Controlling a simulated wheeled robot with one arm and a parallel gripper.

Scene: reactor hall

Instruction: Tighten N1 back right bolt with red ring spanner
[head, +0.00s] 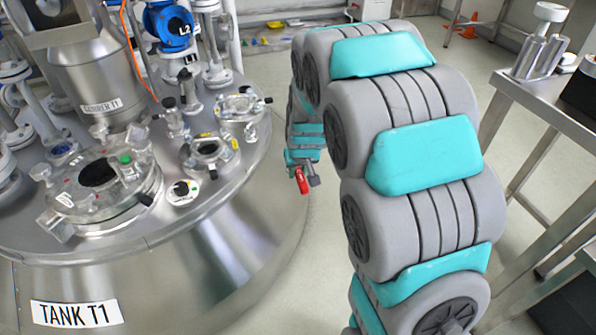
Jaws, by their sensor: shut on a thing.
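The spanner is apart from the tank lid. Two small flanged nozzles stand on the right side of the lid, one farther back (241,107) and one nearer (207,153). I cannot read an N1 label, and single bolts are too small to tell apart.
A large round manway (103,183) and a stirrer housing (100,80) stand on the lid. A steel table (540,95) is at right. Open floor lies between tank and table.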

